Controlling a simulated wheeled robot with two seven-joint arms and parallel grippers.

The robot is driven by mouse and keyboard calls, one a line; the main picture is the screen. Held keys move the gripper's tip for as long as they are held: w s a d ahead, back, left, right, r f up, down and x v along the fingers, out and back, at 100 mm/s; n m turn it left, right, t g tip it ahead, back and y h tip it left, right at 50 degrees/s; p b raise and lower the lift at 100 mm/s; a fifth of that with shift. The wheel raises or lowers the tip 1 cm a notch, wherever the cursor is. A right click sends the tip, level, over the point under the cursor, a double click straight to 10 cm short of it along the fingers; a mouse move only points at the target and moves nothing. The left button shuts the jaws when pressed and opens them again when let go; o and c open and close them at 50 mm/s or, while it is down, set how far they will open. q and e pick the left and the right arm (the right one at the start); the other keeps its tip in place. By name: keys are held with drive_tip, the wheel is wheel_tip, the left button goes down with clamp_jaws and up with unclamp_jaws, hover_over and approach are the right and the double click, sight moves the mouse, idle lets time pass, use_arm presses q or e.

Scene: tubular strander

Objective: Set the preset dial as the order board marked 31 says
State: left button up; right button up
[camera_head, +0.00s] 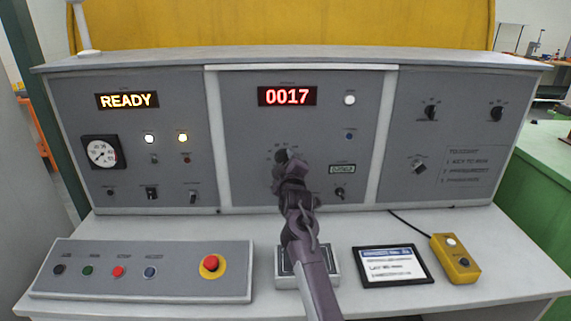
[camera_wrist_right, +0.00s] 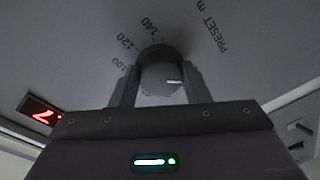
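The preset dial (camera_wrist_right: 158,76) is a round grey knob with a short white mark pointing right. The panel around it reads PRESET m, with 100, 120 and 140 legible. My right gripper (camera_wrist_right: 160,85) has one finger on each side of the knob, apparently touching it. In the head view, my right gripper (camera_head: 284,158) reaches the middle panel and mostly hides the dial. A black-framed board (camera_head: 392,266) with a blue header lies on the desk; its text and any 31 are too small to read. My left gripper is out of view.
The console (camera_head: 225,130) has a red 0017 display (camera_head: 287,96), a READY display (camera_head: 127,100), a gauge (camera_head: 102,152) and other knobs. A red emergency button (camera_head: 211,263) is on the left desk box. A yellow button box (camera_head: 455,259) stands right of the board.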

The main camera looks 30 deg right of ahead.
drive_tip(key=shift+c, duration=0.8)
drive_tip(key=shift+m, duration=0.3)
drive_tip(key=m, duration=0.3)
drive_tip(key=shift+a+f+m+b, duration=0.1)
drive_tip(key=shift+f+m+b, duration=0.1)
drive_tip(key=shift+m+b, duration=0.2)
drive_tip(key=m+h+b, duration=0.1)
drive_tip(key=m, duration=0.5)
drive_tip(key=shift+m, duration=0.3)
drive_tip(key=o, duration=1)
